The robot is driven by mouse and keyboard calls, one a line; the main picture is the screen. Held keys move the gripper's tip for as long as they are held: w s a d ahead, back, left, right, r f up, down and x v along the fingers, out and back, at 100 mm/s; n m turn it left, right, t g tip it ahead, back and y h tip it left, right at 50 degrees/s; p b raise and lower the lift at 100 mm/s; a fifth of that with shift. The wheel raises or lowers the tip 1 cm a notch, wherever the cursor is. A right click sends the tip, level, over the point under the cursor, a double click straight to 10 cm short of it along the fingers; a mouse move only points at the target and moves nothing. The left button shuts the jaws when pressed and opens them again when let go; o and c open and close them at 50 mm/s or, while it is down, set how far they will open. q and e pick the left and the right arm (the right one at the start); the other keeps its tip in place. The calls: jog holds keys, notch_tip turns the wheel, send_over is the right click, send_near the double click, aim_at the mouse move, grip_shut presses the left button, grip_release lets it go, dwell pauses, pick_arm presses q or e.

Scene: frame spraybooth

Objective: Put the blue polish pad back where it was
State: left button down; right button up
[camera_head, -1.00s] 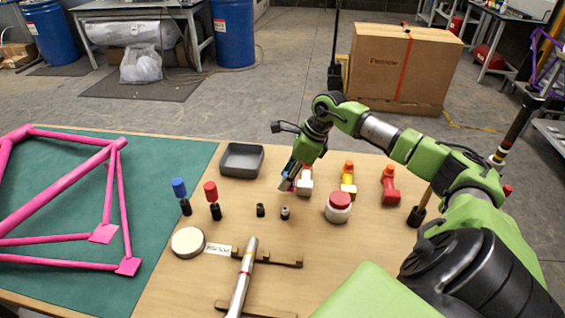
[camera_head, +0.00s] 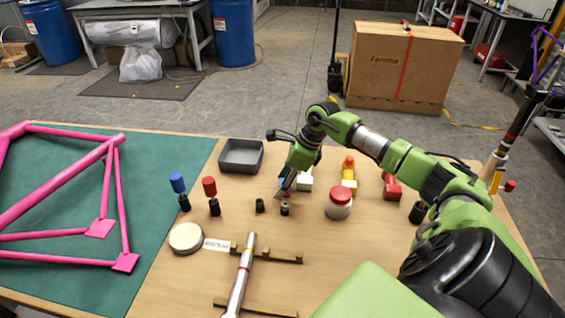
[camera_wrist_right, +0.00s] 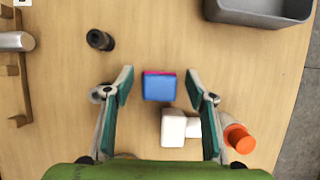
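The blue polish pad (camera_wrist_right: 158,86), a small blue block with a pink edge along its far side, lies in the right wrist view between the fingertips of my right gripper (camera_wrist_right: 159,80). There is a gap on each side, so the fingers are open and apart from the pad. In the head view my right gripper (camera_head: 284,191) is low over the table, behind a small dark cylinder (camera_head: 285,209), and largely hides the pad. My left gripper is not in view.
A grey tray (camera_head: 240,158) is behind left. A red-lidded jar (camera_head: 339,205), round pad (camera_head: 186,238) and silver tube (camera_head: 241,275) lie around. A pink frame (camera_head: 60,186) is at left.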

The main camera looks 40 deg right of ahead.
jog(key=b+v, duration=0.3)
jog(key=v, duration=0.9)
